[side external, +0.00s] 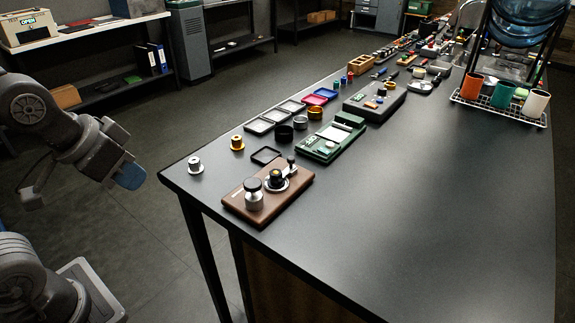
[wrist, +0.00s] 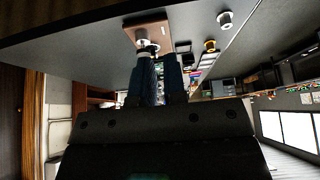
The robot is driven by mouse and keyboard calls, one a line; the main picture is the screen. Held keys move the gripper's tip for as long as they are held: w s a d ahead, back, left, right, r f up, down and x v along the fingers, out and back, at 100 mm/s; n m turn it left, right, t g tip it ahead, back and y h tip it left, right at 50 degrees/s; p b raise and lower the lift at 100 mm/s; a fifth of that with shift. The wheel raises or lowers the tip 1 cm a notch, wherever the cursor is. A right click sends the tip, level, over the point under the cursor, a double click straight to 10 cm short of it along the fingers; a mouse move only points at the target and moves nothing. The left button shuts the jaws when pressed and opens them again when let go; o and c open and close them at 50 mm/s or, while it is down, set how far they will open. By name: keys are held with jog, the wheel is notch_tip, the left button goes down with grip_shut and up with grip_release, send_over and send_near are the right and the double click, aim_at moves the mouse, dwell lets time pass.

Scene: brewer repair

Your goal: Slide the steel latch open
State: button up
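A brown wooden board (side external: 240,207) lies at the near left corner of the black bench. On it stand a steel cylinder with a dark cap (side external: 253,194), a round fitting with a dark knob (side external: 276,180) and a small upright post (side external: 291,164). Metal parts show around the fitting, but I cannot tell which one is the steel latch. My gripper (side external: 128,177) hangs left of the bench, apart from the board. In the wrist view its two dark blue fingers (wrist: 160,82) have a narrow gap with nothing held. The board (wrist: 148,30) shows beyond the fingertips, its fittings partly hidden.
Trays and tools continue farther back. The bench's right side is clear up to a cup rack (side external: 500,112).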

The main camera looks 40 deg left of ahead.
jog(key=o, duration=0.5)
jog(key=shift+m+g, duration=0.4)
jog(key=shift+g, duration=0.2)
jog(key=w+r, duration=0.1)
jog(key=w, duration=0.1)
jog(key=w+r, duration=0.3)
jog(key=w, duration=0.1)
jog(key=shift+w+d+r, duration=0.3)
jog(key=shift+w+r, duration=0.05)
jog(key=shift+r, duration=0.05)
jog(key=shift+c, duration=0.2)
jog(key=shift+o, duration=0.8)
jog(key=w+d+r+m+g, duration=0.1)
jog(key=w+r, duration=0.1)
jog(key=w, duration=0.7)
jog(key=shift+w+d+r, duration=0.15)
jog(key=shift+w+r, duration=0.05)
jog(key=shift+r, duration=0.2)
jog(key=m+g, duration=0.3)
send_over(291, 158)
notch_tip(291, 158, down, 8)
jog(key=r, duration=0.1)
notch_tip(291, 158, down, 14)
jog(key=shift+r, duration=0.15)
grip_shut()
